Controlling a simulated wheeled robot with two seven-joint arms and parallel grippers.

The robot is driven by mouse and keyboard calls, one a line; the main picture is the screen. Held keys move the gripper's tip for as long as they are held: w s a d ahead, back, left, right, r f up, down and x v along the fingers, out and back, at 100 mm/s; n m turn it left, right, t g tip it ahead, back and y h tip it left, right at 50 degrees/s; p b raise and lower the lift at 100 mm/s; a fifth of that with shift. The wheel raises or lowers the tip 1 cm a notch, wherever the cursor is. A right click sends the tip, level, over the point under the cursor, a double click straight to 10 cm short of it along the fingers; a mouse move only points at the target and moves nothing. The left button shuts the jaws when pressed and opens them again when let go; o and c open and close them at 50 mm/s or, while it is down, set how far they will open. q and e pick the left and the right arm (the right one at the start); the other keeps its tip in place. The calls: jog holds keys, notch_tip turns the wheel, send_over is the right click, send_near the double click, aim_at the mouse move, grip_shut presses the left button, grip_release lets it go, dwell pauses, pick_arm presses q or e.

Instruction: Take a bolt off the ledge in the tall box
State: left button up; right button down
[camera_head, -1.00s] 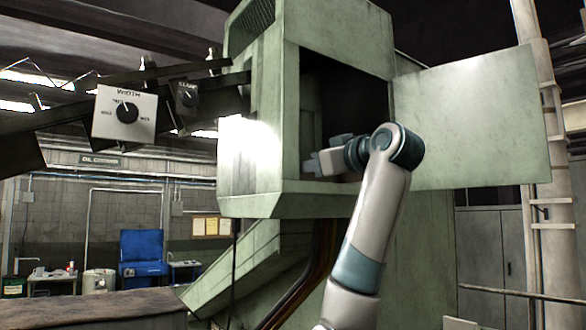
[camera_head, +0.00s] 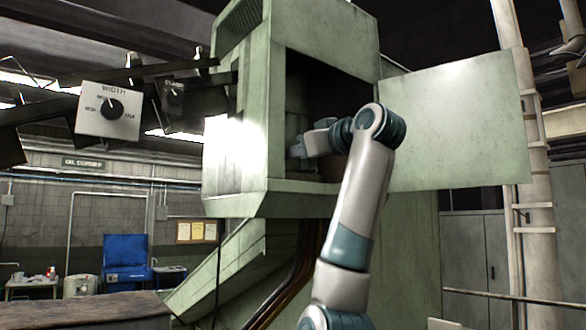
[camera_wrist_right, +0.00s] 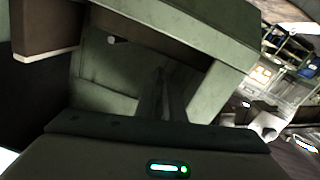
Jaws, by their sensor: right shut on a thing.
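The tall green box (camera_head: 300,202) stands in the middle of the head view with its front opening uncovered and its door (camera_head: 455,125) swung out to the right. My right gripper (camera_head: 299,147) reaches into the dark opening, near its left side. In the right wrist view, the narrow dark fingers (camera_wrist_right: 163,97) are close together, shut on a bolt that is too dark and small to make out. A small pale spot (camera_wrist_right: 112,40) shows inside the box, but I cannot tell what it is. The ledge cannot be told apart clearly. My left gripper is not in view.
The opening's edges and the open door stand close around my right arm. A WIDTH dial box (camera_head: 108,112) and another dial hang at left. A pale column (camera_head: 520,150) rises behind the door. A blue seat-like object (camera_head: 126,260) is far back.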

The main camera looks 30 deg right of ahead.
jog(key=w+d+r+b, duration=0.1)
jog(key=d+r, duration=0.7)
jog(key=d, duration=0.3)
jog(key=shift+d, duration=0.35)
jog(key=shift+f, duration=0.15)
dwell(0.5)
